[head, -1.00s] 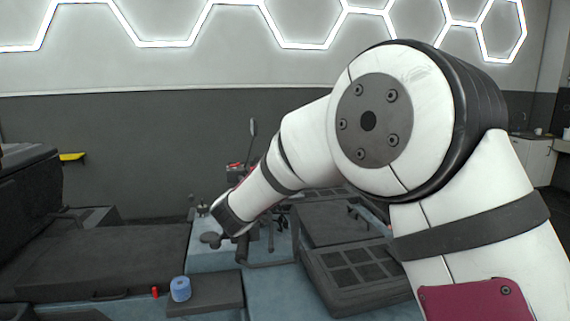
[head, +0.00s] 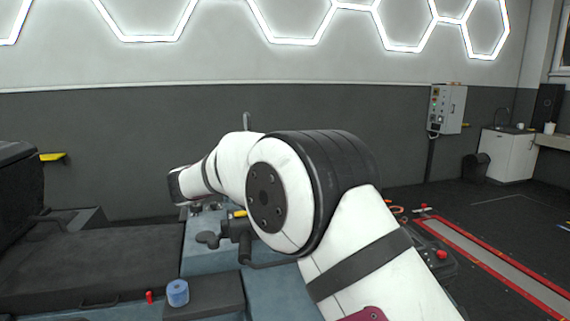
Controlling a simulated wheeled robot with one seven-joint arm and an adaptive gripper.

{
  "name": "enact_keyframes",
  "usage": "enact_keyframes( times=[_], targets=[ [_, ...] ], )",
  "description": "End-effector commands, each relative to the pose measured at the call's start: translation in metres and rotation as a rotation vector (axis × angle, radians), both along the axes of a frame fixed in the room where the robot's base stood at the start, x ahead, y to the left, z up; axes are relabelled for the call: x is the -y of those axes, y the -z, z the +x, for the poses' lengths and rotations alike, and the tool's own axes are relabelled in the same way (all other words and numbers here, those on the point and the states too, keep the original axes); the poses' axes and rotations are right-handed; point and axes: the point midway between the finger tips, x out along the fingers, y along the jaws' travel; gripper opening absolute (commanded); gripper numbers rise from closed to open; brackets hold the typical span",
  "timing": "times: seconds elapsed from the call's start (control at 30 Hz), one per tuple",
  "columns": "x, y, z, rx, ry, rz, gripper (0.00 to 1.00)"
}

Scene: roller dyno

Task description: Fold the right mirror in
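A thin grey upright piece (head: 246,121), which looks like a mirror on its stalk, rises behind my arm. Its lower part is hidden by the arm. A dark rounded piece (head: 208,239), possibly another mirror or a bar end, sticks out left of a dark handlebar-like part (head: 238,228) below my arm. I cannot tell which of these is the right mirror. My arm crosses the middle of the head view and points left and away. My gripper does not show; the visible arm ends at a dark band.
A dark platform (head: 95,262) fills the left. Open floor with a red-edged strip (head: 500,262) lies right.

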Motion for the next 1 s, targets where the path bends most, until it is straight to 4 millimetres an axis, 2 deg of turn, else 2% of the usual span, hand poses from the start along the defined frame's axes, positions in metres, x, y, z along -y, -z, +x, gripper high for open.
enact_keyframes(
  times=[0.47, 0.5, 0.57, 0.87, 1.0],
  targets=[
    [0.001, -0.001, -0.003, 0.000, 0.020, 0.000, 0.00],
    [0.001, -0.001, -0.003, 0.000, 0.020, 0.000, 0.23],
    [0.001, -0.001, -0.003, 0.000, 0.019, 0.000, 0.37],
    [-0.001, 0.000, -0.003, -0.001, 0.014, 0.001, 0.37],
    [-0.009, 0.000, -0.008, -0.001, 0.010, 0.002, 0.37]
  ],
)
